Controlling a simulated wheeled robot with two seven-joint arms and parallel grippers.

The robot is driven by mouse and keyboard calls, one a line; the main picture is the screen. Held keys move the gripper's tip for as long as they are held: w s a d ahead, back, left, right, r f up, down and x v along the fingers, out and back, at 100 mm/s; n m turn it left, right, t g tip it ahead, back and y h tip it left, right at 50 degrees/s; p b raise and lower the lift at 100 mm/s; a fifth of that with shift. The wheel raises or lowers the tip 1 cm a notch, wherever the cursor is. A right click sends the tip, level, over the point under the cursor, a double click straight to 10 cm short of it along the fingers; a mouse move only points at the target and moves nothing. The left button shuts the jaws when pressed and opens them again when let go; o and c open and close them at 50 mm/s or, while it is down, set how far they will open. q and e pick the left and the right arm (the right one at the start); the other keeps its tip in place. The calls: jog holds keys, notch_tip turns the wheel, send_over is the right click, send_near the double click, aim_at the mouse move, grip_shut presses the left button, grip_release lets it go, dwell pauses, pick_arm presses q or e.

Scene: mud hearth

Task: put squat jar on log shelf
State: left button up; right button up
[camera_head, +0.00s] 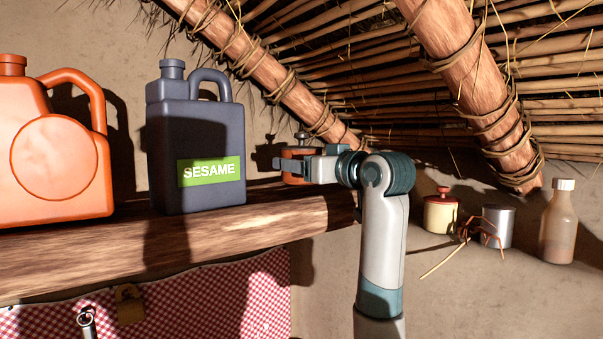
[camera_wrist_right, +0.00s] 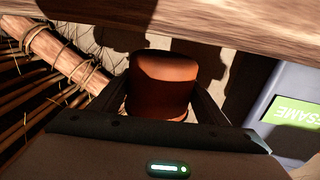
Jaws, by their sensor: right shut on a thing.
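The squat jar (camera_head: 294,178) is orange-brown with a dark lid. In the head view it is at the right end of the log shelf (camera_head: 255,220), level with the shelf's top. My right gripper (camera_head: 298,165) is shut around its body. In the right wrist view, the jar (camera_wrist_right: 162,88) sits between the two fingers, and the shelf (camera_wrist_right: 235,22) runs across the top of the picture. I cannot tell whether the jar's base touches the shelf. My left gripper is not in view.
A dark SESAME jug (camera_head: 198,140) stands on the shelf left of the jar, with an orange jug (camera_head: 50,190) farther left. Sloping roof poles (camera_head: 465,80) hang above. A yellow pot (camera_head: 440,213), a grey tin (camera_head: 498,225) and a bottle (camera_head: 558,225) are at right.

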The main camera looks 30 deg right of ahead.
notch_tip(320, 180, down, 2)
jog(key=shift+p, duration=0.65)
jog(key=shift+f, duration=0.3)
jog(key=shift+f, duration=0.1)
jog(key=o, duration=1.8)
jog(key=shift+o, duration=0.2)
jog(key=shift+s+b, duration=0.4)
jog(key=shift+s, duration=0.05)
jog(key=s+d+b, duration=0.1)
jog(key=s+b, duration=0.5)
jog(key=s, duration=0.5)
jog(key=shift+d, duration=0.3)
